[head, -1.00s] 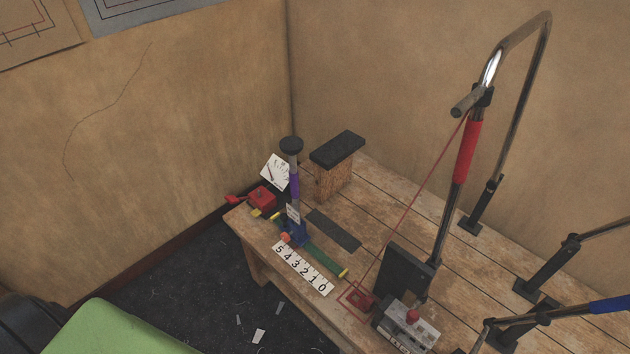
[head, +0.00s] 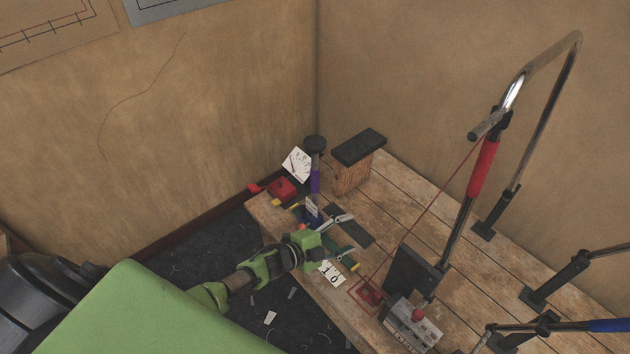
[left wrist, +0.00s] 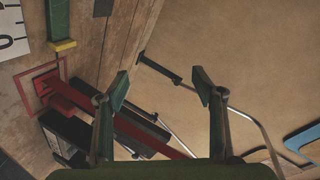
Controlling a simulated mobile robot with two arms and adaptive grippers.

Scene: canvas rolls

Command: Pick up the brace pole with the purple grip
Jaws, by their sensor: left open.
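The brace pole with the purple grip (head: 315,182) stands upright near the left end of the bench, with a dark round cap on top and a blue base. A small white tag hangs low on it. My left gripper (head: 342,235) is open and empty, low over the bench, to the right of and nearer than the pole's base. In the left wrist view its two fingers (left wrist: 160,88) are spread with nothing between them. The pole does not show in that view. My right gripper is not in view.
A green track (left wrist: 60,18) with a yellow end and a number card (head: 331,273) lie partly behind my gripper. A wooden block with a black top (head: 358,148), a red box (head: 283,189) and a gauge card (head: 297,163) flank the pole. A red-gripped lever (head: 483,168) stands right.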

